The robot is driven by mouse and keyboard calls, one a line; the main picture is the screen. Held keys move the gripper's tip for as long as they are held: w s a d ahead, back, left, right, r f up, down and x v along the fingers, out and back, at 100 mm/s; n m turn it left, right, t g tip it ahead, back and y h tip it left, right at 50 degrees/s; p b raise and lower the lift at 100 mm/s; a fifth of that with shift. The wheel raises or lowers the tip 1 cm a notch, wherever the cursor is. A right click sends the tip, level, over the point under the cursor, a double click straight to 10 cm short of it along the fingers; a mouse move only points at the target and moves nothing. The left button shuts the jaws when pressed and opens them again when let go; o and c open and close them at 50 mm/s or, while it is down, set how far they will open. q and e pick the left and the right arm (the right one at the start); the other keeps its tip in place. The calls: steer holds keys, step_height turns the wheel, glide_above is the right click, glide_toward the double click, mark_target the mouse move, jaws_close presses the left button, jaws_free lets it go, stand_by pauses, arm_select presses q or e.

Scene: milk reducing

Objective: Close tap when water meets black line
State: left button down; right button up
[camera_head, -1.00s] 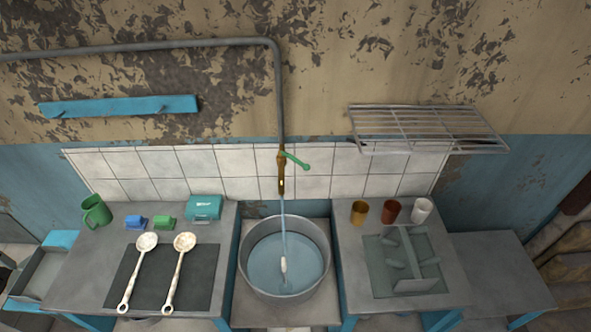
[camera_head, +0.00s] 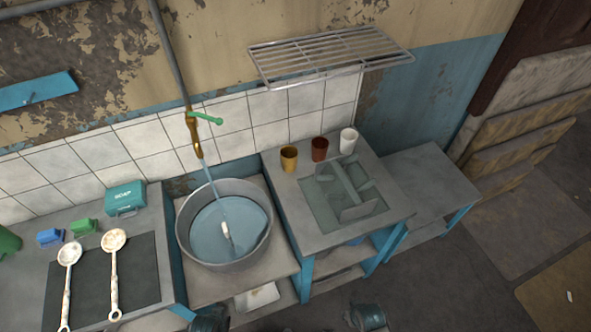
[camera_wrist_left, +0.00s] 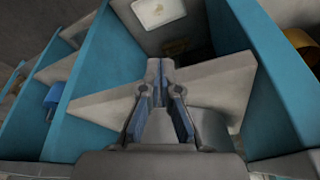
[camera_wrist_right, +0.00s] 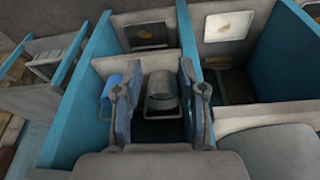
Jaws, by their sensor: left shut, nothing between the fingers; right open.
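A brass tap (camera_head: 194,135) with a green lever handle (camera_head: 206,118) hangs from a pipe on the wall. The lever points to the right. A stream of water (camera_head: 212,177) runs from the tap into a round grey metal basin (camera_head: 266,238). Water (camera_head: 205,222) covers the basin's bottom, and a pale spot marks where the stream lands. I cannot make out a black line on the basin wall. My left gripper (camera_wrist_left: 161,68) is shut and empty in its wrist view. My right gripper (camera_wrist_right: 158,75) is open and empty in its wrist view. Both are low, away from the tap.
Two ladles (camera_head: 113,255) lie on a dark mat left of the basin, near a teal soap box (camera_head: 125,197). Several cups (camera_head: 289,158) and a drain rack (camera_head: 340,190) are on the right counter. A wire shelf (camera_head: 330,55) hangs above.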

arm_select(q)
steer(key=w+r+t, duration=0.1)
steer(key=w+r, duration=0.2)
steer(key=r, duration=0.3)
arm_select(e)
step_height(320, 180, down, 15)
steer(key=s+b, duration=0.1)
steer(key=s, duration=0.2)
arm_select(q)
steer(key=m+t+h, duration=0.4)
steer(key=t+h, duration=0.4)
steer(key=t, duration=0.1)
glide_toward(203, 118)
steer(key=d+p+x, duration=0.1)
steer(key=x, duration=0.6)
steer(key=shift+s+f, duration=0.2)
steer(key=shift+s, duration=0.1)
arm_select(e)
steer(key=s+d+f+g, duration=0.1)
steer(key=s+f, duration=1)
steer(key=f, duration=0.3)
steer(key=shift+s+g, duration=0.3)
arm_select(q)
steer(key=shift+d, duration=0.3)
arm_select(e)
steer(key=shift+d+f, duration=0.1)
steer(key=shift+d, duration=0.05)
